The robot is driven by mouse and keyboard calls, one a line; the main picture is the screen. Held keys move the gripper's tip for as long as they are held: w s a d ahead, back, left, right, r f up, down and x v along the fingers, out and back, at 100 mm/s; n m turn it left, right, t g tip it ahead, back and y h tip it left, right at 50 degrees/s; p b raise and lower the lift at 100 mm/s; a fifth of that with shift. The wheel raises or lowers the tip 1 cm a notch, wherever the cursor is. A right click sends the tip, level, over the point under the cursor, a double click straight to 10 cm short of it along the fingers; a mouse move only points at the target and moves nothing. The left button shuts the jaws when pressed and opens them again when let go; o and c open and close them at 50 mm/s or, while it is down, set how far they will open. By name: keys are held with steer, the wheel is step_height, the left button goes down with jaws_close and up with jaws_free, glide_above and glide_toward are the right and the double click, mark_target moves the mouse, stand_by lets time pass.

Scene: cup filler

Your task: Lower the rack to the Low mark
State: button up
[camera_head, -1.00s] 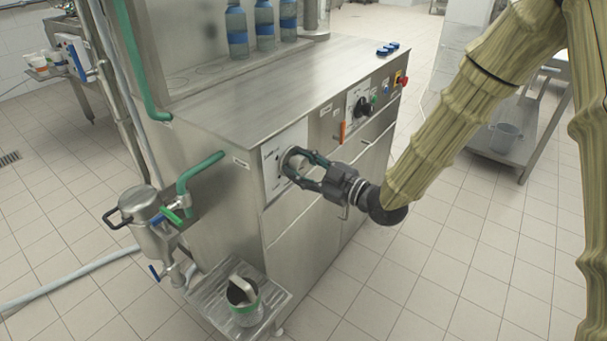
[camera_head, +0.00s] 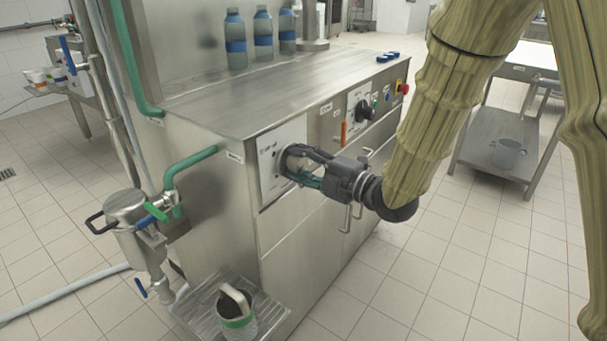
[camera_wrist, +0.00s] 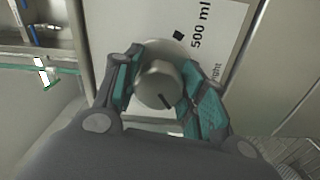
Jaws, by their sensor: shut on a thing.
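A round grey metal knob (camera_wrist: 157,84) with a dark pointer line sits on a white panel (camera_head: 268,155) on the steel machine's front. In the wrist view, the pointer line is toward the lower right of the knob. A black square mark stands beside the label "500 ml", and part of a word ending in "ight" shows at the right. My gripper (camera_wrist: 160,80) is shut on the knob, one teal-padded finger on each side; it also shows in the head view (camera_head: 296,165). No Low mark can be read. A slatted steel shelf (camera_head: 205,315) carries a jug with a green band (camera_head: 238,310).
An orange-handled lever (camera_head: 344,132), a second dark knob (camera_head: 366,109) and a red button (camera_head: 404,88) are right of the panel. Green pipes and a steel pot (camera_head: 127,210) are at the left. Tiled floor is clear in front.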

steer(key=shift+s+a+n+b, duration=0.1)
steer(key=shift+a+n+b, duration=0.05)
steer(key=shift+n+b, duration=0.75)
steer(key=o, duration=1)
steer(key=shift+o, duration=0.2)
steer(key=shift+d, duration=0.25)
steer(key=v, duration=1.1)
steer(key=shift+s+d, duration=0.2)
steer(key=shift+d, duration=0.05)
